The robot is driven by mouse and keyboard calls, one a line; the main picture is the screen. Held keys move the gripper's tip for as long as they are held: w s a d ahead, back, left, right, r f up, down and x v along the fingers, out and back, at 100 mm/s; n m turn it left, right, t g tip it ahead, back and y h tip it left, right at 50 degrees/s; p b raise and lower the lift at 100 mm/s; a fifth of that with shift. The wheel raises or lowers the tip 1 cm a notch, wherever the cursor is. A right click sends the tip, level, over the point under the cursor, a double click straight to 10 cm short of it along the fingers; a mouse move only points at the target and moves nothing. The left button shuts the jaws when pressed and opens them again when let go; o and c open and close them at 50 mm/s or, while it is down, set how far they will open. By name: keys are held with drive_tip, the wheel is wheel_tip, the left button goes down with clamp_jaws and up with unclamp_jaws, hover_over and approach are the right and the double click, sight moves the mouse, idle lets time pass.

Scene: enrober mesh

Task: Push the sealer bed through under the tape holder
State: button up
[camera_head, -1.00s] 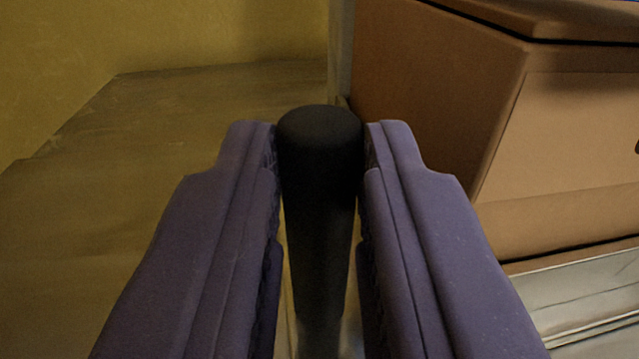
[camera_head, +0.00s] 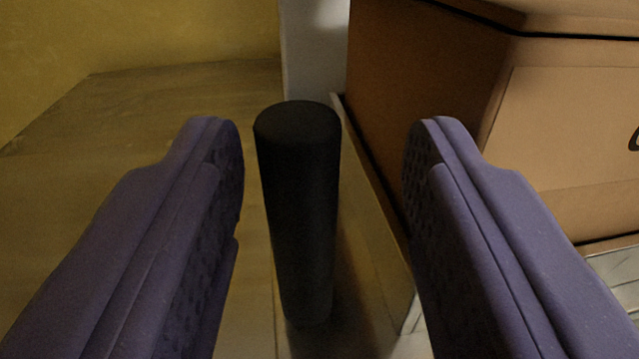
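My gripper (camera_head: 322,125) is open, with one purple finger on each side of an upright black cylinder (camera_head: 300,200) that looks like a handle. Gaps show between the cylinder and both fingers; the gap on the right is wider. The cylinder's lower end meets a dim surface low in the picture, and what it is fixed to is not clear. I cannot tell which part, if any, is the sealer bed. No tape holder can be made out.
A brown cardboard box (camera_head: 430,110) stands close on the right, behind the right finger. A pale post (camera_head: 315,55) rises behind the cylinder. A thin upright panel edge (camera_head: 375,230) runs beside the box. A flat brownish surface (camera_head: 130,120) lies clear at left, before a yellow wall (camera_head: 150,30).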

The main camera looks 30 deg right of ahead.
drive_tip(key=shift+a, duration=0.15)
drive_tip(key=p+v, duration=0.2)
drive_tip(key=v, duration=0.5)
drive_tip(key=shift+s, duration=0.35)
drive_tip(key=shift+a, duration=0.1)
